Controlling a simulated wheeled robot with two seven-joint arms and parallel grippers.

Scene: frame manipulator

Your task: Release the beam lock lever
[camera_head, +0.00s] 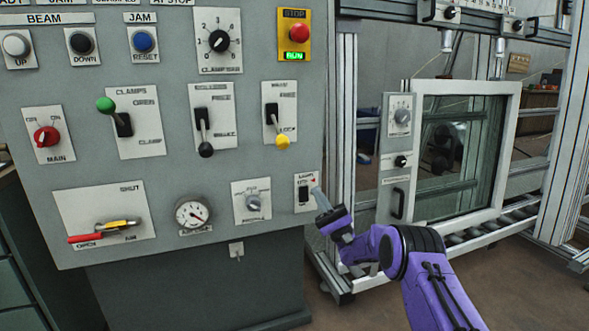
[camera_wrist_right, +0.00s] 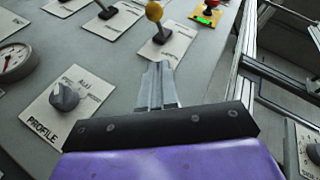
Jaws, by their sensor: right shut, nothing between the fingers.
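The beam lock lever (camera_head: 276,125) is on the grey panel, on a plate marked FREE at the top and LOCK at the bottom. Its yellow knob hangs low, by the LOCK mark. In the right wrist view, the yellow knob (camera_wrist_right: 154,12) is at the top, beyond the fingertips. My right gripper (camera_head: 317,191) is shut and empty, below and to the right of the lever, close to the panel's lower right edge. Its closed fingers (camera_wrist_right: 157,72) point toward the lever's plate without touching the knob. My left gripper is out of view.
A black-knobbed lever (camera_head: 203,132) sits left of the yellow one. The red stop button (camera_head: 299,33) is above. A framed window (camera_head: 465,150) stands right of the panel.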

